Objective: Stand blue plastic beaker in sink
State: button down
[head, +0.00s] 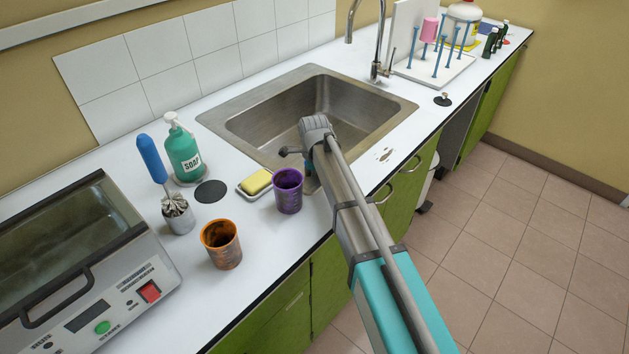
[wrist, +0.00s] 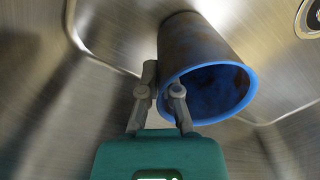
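The blue plastic beaker (wrist: 207,52) is inside the steel sink (wrist: 45,95) in the wrist view, with its open rim facing my camera and brown smudges on its side. My gripper (wrist: 163,77) is at the beaker's left rim, with one finger outside the wall and the other passing inside, its tip hidden. The fingers appear shut on the wall. I cannot tell whether the beaker's base touches the sink floor.
On the counter near the sink stand a purple beaker (head: 289,192), an orange beaker (head: 221,245), a yellow sponge (head: 257,182) on a dish and a soap bottle (head: 183,150). The faucet (head: 380,45) and a drying rack (head: 435,68) are beyond. The visible sink floor is clear.

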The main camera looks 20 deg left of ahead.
jog(key=shift+f, duration=0.2)
dwell(0.3)
jog(key=c, duration=0.8)
grip_release()
jog(key=shift+r, duration=0.15)
notch_tip(320, 180, up, 12)
jog(key=p, duration=1.2)
jog(key=shift+s, duration=0.35)
